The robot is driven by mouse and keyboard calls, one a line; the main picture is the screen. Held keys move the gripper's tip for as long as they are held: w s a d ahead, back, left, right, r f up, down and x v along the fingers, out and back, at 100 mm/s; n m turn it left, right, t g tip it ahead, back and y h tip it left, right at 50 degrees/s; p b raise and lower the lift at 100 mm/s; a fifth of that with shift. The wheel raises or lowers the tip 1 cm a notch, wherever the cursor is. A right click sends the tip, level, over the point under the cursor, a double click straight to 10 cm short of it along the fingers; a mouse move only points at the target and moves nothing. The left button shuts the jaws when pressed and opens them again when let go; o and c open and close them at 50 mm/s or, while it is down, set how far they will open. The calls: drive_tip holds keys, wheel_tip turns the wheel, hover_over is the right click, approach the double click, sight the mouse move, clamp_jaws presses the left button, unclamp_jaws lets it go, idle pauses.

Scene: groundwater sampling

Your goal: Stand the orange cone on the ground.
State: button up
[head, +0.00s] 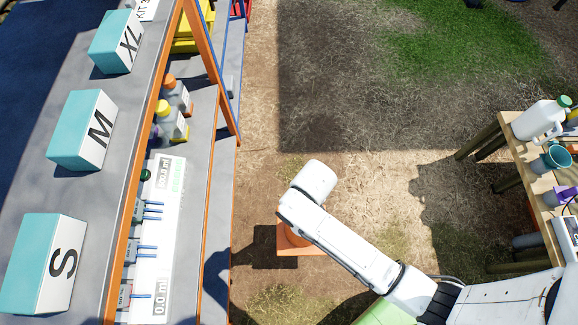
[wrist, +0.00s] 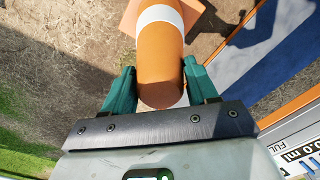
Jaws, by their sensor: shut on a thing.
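The orange cone (head: 302,248) is mostly hidden under my white arm in the head view; part of its square orange base shows above the ground. In the wrist view the cone (wrist: 161,60) has a white band, and its base lies at the far end, pointing away from me. My gripper (wrist: 158,92) has its green fingers on both sides of the cone's narrow end, shut on it. The gripper's fingers are hidden in the head view. The ground (head: 345,185) is dry dirt and straw; a dark shadow lies near the base. I cannot tell whether the base touches the ground.
A shelf rack (head: 225,150) with orange posts stands on the left, holding boxes marked S, M and XL (head: 116,42), bottles and a white panel. A wooden table (head: 515,128) with a white jug (head: 541,119) stands on the right. Open ground lies between them.

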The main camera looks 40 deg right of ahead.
drive_tip(key=s+a+f+b, duration=0.3)
drive_tip(key=s+f, duration=0.2)
drive_tip(key=f, duration=0.2)
drive_tip(key=w+d+f+b, duration=0.3)
drive_tip(key=w+f+b, duration=0.4)
drive_tip(key=w+f, duration=0.5)
drive_tip(key=shift+w+d+f, duration=0.15)
drive_tip(key=shift+w+f, duration=0.1)
drive_tip(key=shift+w, duration=0.65)
drive_tip(key=o, duration=1.1)
drive_tip(key=shift+f+b, duration=0.15)
drive_tip(key=shift+b, duration=0.15)
wheel_tip(320, 180, up, 12)
drive_tip(key=p, duration=0.4)
drive_tip(key=shift+p, duration=0.4)
